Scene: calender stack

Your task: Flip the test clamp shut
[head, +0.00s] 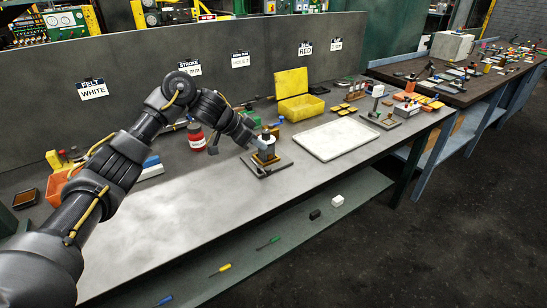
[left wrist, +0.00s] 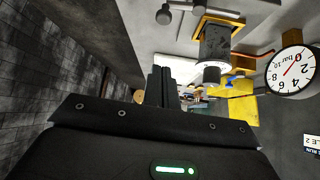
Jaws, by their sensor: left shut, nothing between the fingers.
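What I take to be the test clamp is part of a small fixture (head: 265,154) on a dark base plate, with a brass-coloured block and a grey upright part, in the middle of the bench. My left gripper (head: 252,141) is at the upper left of this fixture; its fingers are small and partly hidden in the head view. In the left wrist view my left gripper (left wrist: 162,86) has its fingers together, empty. That view shows a grey block on a yellow base (left wrist: 214,45) and a round dial gauge (left wrist: 293,72) beyond the fingers. The clamp's lever position is unclear.
A red jar (head: 196,137) stands left of the fixture. A white tray (head: 333,138) lies to the right, with an open yellow box (head: 300,107) behind. Another dark-based device (head: 381,118) stands farther right. The bench front (head: 190,220) is clear. A grey panel (head: 130,88) closes the back.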

